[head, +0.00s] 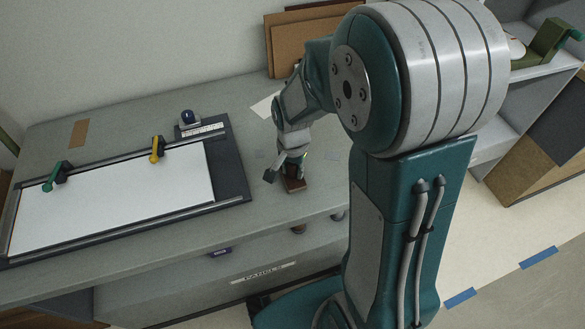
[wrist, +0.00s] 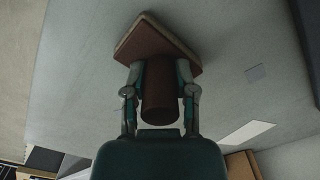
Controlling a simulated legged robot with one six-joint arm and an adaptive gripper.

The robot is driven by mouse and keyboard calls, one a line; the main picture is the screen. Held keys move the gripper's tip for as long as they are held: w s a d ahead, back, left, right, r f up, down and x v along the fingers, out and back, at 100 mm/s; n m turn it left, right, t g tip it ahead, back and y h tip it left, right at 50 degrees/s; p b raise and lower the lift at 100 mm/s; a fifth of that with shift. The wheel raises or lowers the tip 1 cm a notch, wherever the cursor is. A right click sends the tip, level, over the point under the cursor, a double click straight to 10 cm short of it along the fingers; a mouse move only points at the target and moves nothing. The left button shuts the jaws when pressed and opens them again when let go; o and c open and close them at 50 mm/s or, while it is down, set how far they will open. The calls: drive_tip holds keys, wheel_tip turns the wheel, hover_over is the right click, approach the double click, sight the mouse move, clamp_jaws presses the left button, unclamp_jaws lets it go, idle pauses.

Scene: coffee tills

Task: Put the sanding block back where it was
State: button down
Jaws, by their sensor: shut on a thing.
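The sanding block (head: 294,186) is a brown block with an upright round handle, near the front edge of the grey bench. In the wrist view its brown body with a paler underside layer (wrist: 150,42) lies beyond the fingertips. My gripper (head: 291,160) is above the block, pointing down. In the wrist view my gripper (wrist: 160,75) has one finger on each side of the handle (wrist: 160,98), shut on it. I cannot tell whether the block's underside touches the bench or is slightly above it.
A dark frame with a white sheet (head: 120,200), green (head: 55,175) and yellow (head: 157,148) clamps fills the bench's left. A blue-knobbed item (head: 190,118) stands behind it. White paper (head: 264,106) and brown panels (head: 300,40) are at the back. A faint grey rectangle (wrist: 255,72) marks the bench.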

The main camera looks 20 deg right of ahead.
drive_tip(key=shift+f, duration=0.1)
drive_tip(key=shift+c, duration=2.1)
unclamp_jaws()
drive_tip(key=shift+a, duration=0.15)
